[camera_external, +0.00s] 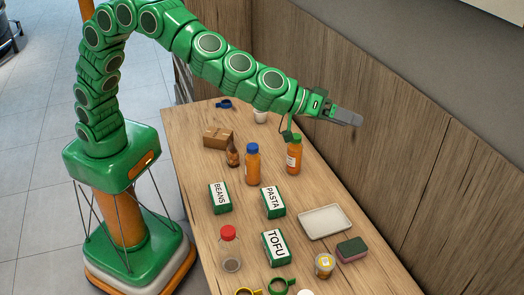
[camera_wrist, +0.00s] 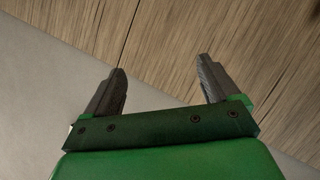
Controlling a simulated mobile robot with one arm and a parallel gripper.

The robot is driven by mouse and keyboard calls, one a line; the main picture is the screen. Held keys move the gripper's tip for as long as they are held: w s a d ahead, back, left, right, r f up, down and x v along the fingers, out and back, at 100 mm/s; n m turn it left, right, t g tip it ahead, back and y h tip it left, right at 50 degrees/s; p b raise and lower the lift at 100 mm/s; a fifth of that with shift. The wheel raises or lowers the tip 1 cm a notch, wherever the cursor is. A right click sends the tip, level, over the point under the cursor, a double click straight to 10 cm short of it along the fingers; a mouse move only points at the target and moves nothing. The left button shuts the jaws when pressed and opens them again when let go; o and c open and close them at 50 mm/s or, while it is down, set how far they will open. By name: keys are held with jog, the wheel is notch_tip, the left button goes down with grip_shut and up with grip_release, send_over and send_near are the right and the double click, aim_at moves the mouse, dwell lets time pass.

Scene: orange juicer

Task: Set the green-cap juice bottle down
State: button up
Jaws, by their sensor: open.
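The green-cap juice bottle (camera_external: 294,155) stands upright on the wooden table, toward its right side, in the external view. It is orange with a pale label. My gripper (camera_external: 358,121) is above and to the right of the bottle, apart from it, pointing toward the wooden wall panel. In the wrist view my gripper (camera_wrist: 160,82) has its two dark fingers wide apart with nothing between them. The bottle does not show in the wrist view.
A blue-cap bottle (camera_external: 252,164) and a small brown bottle (camera_external: 233,154) stand left of it. Boxes labelled beans (camera_external: 220,198), pasta (camera_external: 273,202) and tofu (camera_external: 276,248) stand in front. A white tray (camera_external: 324,222) lies front right. The wooden wall (camera_external: 385,165) borders the table's right side.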

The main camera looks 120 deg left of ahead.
jog(key=s+d+r+m+h, duration=0.3)
jog(key=s+d+m+h, duration=0.25)
jog(key=s+d, duration=0.45)
jog(key=s+d+f+m+g+h, duration=0.2)
jog(key=s, duration=0.6)
jog(key=s+d+f+m+g+h, duration=0.1)
jog(key=s+d+g, duration=0.2)
jog(key=s, duration=0.4)
jog(key=s+a+f+g+y, duration=0.1)
jog(key=s+a+f+g, duration=0.2)
jog(key=s, duration=1)
jog(key=s+a+f+m+g+y, duration=0.1)
jog(key=s+a+f+g, duration=0.2)
jog(key=s, duration=1.1)
jog(key=s+a+f+m+g+y, duration=0.1)
jog(key=s+a+f+g, duration=0.2)
jog(key=s, duration=1.1)
jog(key=shift+s+a+f+g+y, duration=0.15)
jog(key=shift+s+a+g+y, duration=0.15)
jog(key=shift+a+g, duration=0.35)
